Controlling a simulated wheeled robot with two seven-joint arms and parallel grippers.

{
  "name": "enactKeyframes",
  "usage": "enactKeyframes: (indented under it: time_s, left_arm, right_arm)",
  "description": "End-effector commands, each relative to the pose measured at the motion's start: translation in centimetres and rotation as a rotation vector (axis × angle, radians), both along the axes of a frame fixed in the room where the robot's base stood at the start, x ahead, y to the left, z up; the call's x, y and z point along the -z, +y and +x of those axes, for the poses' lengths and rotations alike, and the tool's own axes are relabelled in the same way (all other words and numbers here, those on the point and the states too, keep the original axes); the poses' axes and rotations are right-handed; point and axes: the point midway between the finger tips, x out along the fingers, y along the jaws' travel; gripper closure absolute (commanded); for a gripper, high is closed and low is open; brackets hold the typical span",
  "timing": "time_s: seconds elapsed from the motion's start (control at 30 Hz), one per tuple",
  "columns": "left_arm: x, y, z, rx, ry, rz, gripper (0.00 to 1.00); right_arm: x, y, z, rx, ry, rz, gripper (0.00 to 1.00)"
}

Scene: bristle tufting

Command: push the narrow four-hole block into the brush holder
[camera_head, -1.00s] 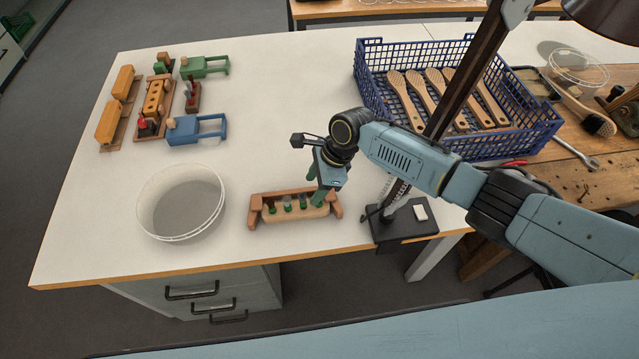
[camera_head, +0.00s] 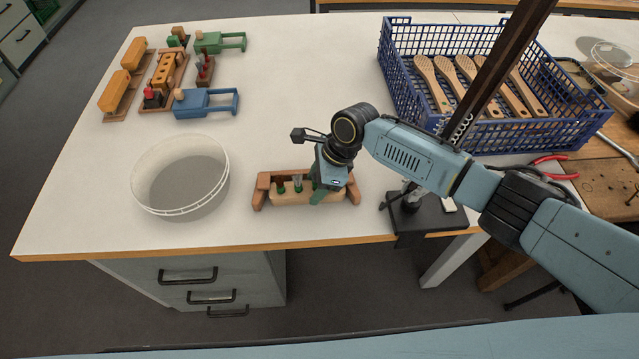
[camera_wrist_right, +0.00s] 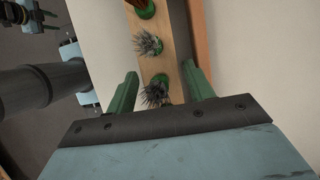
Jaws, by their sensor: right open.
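The narrow block (camera_head: 290,198) is pale wood, with green-rimmed holes holding dark bristle tufts. It lies along the front of the brush holder (camera_head: 260,190), a reddish-brown wooden frame, between its two end arms.
A clear round tub (camera_head: 180,208) stands left of the holder. A black stand base (camera_head: 425,218) is close on its right. A blue crate (camera_head: 400,85) of wooden brushes is behind right. An orange holed block (camera_head: 163,72) and blue clamp (camera_head: 205,103) sit back left.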

Motion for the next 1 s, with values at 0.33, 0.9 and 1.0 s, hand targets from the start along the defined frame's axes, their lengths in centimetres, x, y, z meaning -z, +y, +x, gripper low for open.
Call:
enactKeyframes:
  time_s: [0.33, 0.9, 1.0]
  left_arm:
    - [0.57, -0.01, 0.00, 0.000, 0.000, 0.000, 0.64]
    - [0.52, -0.02, -0.02, -0.001, 0.000, 0.000, 0.64]
    - [0.41, -0.02, -0.03, -0.001, 0.001, 0.000, 0.64]
  right_arm:
    - [0.37, 0.21, -0.01, 0.000, 0.000, 0.000, 0.47]
    - [0.38, 0.17, 0.09, 0.001, -0.001, 0.000, 0.84]
    - [0.34, 0.12, 0.33, 0.005, 0.000, 0.000, 0.84]
